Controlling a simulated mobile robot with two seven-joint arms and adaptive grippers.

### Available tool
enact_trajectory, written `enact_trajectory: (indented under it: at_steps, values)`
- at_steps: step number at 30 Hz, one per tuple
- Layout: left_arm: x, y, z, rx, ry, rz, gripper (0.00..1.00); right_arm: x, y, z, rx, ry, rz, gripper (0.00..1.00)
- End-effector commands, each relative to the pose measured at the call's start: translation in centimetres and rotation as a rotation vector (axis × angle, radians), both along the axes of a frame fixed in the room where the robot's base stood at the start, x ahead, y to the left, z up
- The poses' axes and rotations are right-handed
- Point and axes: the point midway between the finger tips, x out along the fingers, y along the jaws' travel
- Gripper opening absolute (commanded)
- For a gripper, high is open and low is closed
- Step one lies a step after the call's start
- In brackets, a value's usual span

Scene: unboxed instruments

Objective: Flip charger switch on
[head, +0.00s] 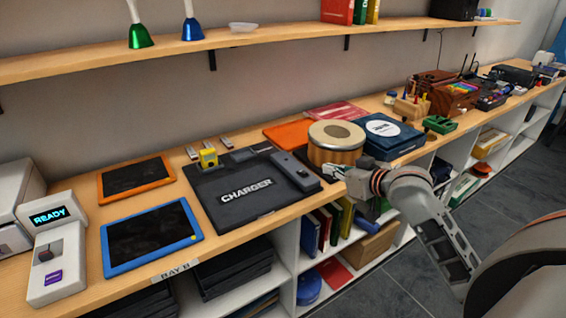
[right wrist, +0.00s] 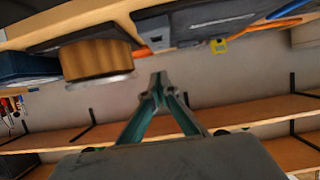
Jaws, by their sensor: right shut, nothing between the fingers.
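The charger (head: 244,193) is a flat black box with "CHARGER" in white letters, lying on the wooden counter. A grey raised bar (head: 295,171) lies along its right side; I cannot tell whether this is the switch or its position. A small yellow block (head: 208,157) sits at the charger's back left edge. My right gripper (head: 335,170) is just right of the charger, beside the round wooden drum. In the right wrist view its fingers (right wrist: 158,80) meet at the tips, empty, with the dark charger (right wrist: 205,25) beyond them. My left gripper is not in view.
The wooden drum (head: 336,142) stands close behind my right gripper, with a dark blue box (head: 391,136) beyond. Two tablets, orange-framed (head: 136,178) and blue-framed (head: 150,236), lie left of the charger. A white device reading "READY" (head: 55,250) stands far left. A shelf (head: 180,50) runs above.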

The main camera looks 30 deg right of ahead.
Motion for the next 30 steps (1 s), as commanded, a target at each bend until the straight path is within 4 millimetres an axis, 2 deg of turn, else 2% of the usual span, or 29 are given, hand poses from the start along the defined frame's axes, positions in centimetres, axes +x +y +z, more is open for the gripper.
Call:
enact_trajectory:
  at_steps: [4, 13, 17, 23, 30]
  values:
    - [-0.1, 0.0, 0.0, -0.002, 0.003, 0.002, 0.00, 0.1, -0.3, 0.9, 0.003, -0.006, -0.001, 0.00]
    - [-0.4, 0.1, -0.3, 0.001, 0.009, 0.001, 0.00, 0.1, -0.3, 0.9, 0.003, -0.006, -0.001, 0.00]
    - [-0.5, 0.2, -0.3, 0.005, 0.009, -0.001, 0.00, 0.7, -0.3, 0.8, 0.003, -0.007, -0.001, 0.00]
    - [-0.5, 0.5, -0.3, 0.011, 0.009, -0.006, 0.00, 3.6, 0.0, -0.3, 0.007, -0.006, -0.003, 0.00]
    - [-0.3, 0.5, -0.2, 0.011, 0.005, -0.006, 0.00, 8.0, 0.4, -2.1, 0.007, -0.006, -0.002, 0.00]
